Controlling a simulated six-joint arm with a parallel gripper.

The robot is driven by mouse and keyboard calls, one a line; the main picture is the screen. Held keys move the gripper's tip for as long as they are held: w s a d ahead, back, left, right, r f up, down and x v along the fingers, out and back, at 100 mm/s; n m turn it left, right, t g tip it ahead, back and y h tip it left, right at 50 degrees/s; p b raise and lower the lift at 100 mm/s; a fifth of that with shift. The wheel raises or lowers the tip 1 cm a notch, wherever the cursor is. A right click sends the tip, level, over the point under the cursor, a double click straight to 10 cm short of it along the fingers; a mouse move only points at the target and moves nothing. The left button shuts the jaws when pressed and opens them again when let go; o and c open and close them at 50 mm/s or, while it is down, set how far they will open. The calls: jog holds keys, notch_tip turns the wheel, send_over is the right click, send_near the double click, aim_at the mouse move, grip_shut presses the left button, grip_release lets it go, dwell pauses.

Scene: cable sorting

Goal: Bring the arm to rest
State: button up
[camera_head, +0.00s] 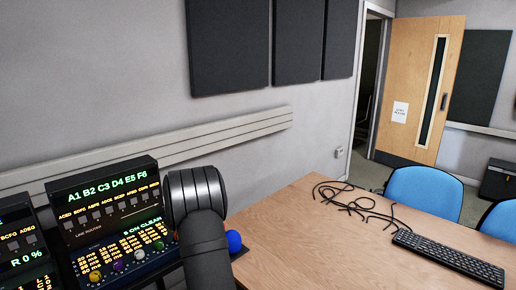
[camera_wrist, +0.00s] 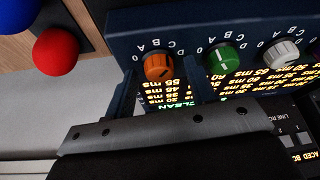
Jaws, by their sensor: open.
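My gripper (camera_wrist: 160,72) shows in the wrist view with its two dark fingers apart. An orange knob (camera_wrist: 157,68) on the dark blue panel shows between the fingertips; I cannot tell whether they touch it. In the head view my dark arm stands in front of the right end of the panel (camera_head: 110,270), and my gripper is hidden there.
A green knob (camera_wrist: 224,59) and a white knob (camera_wrist: 282,52) sit beside the orange one. A red ball (camera_wrist: 56,52) is near the panel; a blue ball (camera_head: 234,241) is right of my arm. The wooden table (camera_head: 300,250) holds black cables (camera_head: 350,200) and a keyboard (camera_head: 448,257).

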jog(key=shift+w+n+g+y, duration=0.1)
jog(key=shift+n+g+y, duration=0.35)
jog(key=shift+n, duration=1.25)
jog(key=m+t+h, duration=0.1)
jog(key=m, duration=0.3)
jog(key=shift+s+a+m+t+h, duration=0.15)
jog(key=shift+m+t+h, duration=0.35)
jog(key=shift+m, duration=1.1)
